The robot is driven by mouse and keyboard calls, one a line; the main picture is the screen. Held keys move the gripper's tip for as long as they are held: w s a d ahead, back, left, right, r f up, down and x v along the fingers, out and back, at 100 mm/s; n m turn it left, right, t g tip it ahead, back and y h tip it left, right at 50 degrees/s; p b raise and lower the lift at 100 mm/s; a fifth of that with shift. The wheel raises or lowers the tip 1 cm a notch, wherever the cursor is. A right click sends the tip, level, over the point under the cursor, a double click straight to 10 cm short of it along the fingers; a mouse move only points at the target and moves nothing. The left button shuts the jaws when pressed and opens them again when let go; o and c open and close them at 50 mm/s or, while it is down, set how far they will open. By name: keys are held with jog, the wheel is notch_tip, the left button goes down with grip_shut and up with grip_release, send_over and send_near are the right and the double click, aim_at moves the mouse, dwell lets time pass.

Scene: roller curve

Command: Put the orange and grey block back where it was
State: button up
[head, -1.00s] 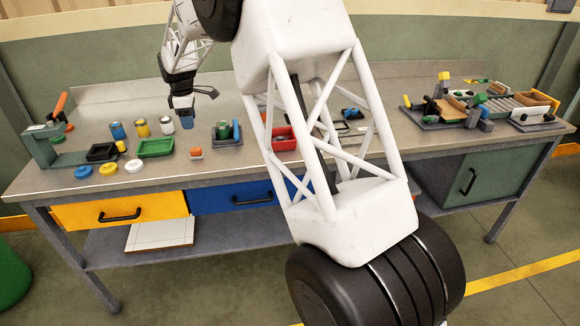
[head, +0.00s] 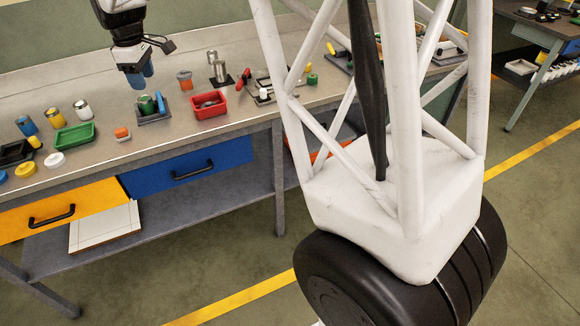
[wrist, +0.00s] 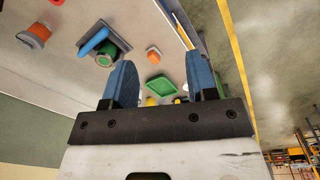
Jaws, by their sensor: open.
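A small orange block with a pale grey lower part (head: 122,134) stands on the workbench, right of the green tray. It also shows in the wrist view (wrist: 153,54). A second orange and grey thing (head: 184,80), rounder in shape, stands farther back; it shows at the upper left of the wrist view (wrist: 34,36). My gripper (head: 140,78) is open and empty, with its blue fingers (wrist: 162,80) apart. It hangs above the bench behind the grey holder, apart from both orange things.
The grey holder (head: 141,120) carries a green and a blue piece. A red bin (head: 209,112) stands to its right, a green tray (head: 75,146) to its left. Metal cylinders (head: 218,72) stand behind the bin. Several coloured cans stand at the left.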

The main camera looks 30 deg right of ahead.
jog(key=s+d+r+m, duration=0.1)
jog(key=s+d+m, duration=0.1)
jog(key=s+d, duration=0.35)
jog(key=s+d+r+m+t, duration=0.1)
jog(key=s+d+r+m, duration=0.15)
jog(key=s, duration=0.65)
jog(key=s+d+r+m, duration=0.1)
jog(key=s+d+m, duration=0.1)
jog(key=s+d, duration=0.45)
jog(key=s+d+f+m, duration=0.2)
jog(key=s, duration=0.6)
jog(key=s+d+f+m, duration=0.1)
jog(key=s+f+m, duration=0.1)
jog(key=s, duration=0.5)
jog(key=s+d+f+m, duration=0.2)
jog(key=s, duration=0.6)
jog(key=shift+s+d+f+m+t, duration=0.25)
jog(key=shift+s+d+m+t, duration=0.05)
jog(key=shift+s+m+t, duration=0.1)
